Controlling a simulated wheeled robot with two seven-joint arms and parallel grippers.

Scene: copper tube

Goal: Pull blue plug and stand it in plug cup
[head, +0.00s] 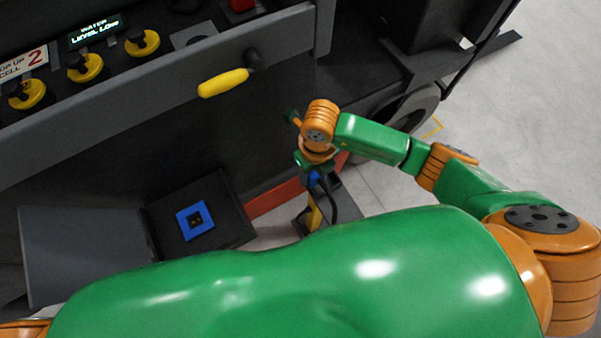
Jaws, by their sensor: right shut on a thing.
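My right gripper (315,172) is low near the centre, in front of the machine's lower side. It is shut on the blue plug (314,180), of which only a small blue part shows below the wrist. A dark cable (334,203) curves down from beside the plug. A blue square socket (188,226) with a dark centre is on a black panel to the left, apart from the plug. I cannot make out the plug cup for certain. My left gripper is out of view.
A yellow handle (223,83) sticks out from the grey rail above. Several yellow knobs (90,68) line the console. A grey open door (82,255) is left of the socket. A yellow-and-black piece (311,216) stands below my right gripper. Bare floor (540,110) lies right.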

